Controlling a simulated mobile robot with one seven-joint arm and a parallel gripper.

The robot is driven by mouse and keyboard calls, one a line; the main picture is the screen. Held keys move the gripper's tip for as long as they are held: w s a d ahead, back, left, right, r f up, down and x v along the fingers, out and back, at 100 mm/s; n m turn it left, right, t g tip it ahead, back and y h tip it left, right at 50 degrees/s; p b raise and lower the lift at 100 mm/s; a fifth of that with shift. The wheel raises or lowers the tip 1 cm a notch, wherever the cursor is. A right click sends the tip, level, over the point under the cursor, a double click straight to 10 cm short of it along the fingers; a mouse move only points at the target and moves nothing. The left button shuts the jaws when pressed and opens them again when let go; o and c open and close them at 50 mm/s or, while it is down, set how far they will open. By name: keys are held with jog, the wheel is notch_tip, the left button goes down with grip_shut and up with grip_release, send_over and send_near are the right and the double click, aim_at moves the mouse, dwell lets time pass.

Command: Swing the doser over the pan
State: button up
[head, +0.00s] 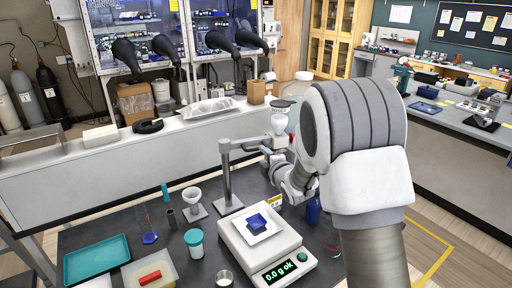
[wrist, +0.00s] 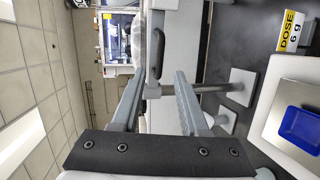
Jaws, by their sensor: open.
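The doser (head: 278,121), a pale hopper on a grey boom (head: 247,144), hangs from an upright post (head: 227,172) behind the scale (head: 241,242). It is beyond the pan (head: 271,231) and to its right, not above it. A blue weighing dish (head: 257,222) lies on the pan, and the display reads 0.0 g ok. In the wrist view the dish (wrist: 300,128) is at the right edge. My gripper (wrist: 157,82) is open, with the post's top and the boom (wrist: 152,48) showing between its fingers. Contact cannot be told. My arm partly hides the doser's surroundings.
A yellow dose sign (wrist: 290,32) reads 6 g. A funnel stand (head: 194,201), a teal-lidded jar (head: 195,241), a metal cup (head: 223,278), a teal tray (head: 96,259) and a tub with a red block (head: 150,276) stand left of the scale. A blue bottle (head: 313,210) is right.

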aim_at(256, 149)
jog(key=p+x, duration=0.2)
jog(key=x, duration=0.6)
jog(key=shift+w+a+f, duration=0.1)
jog(key=shift+w+f, duration=0.05)
jog(key=shift+w, duration=0.05)
jog(key=shift+c, duration=0.2)
grip_shut()
dwell(1.1)
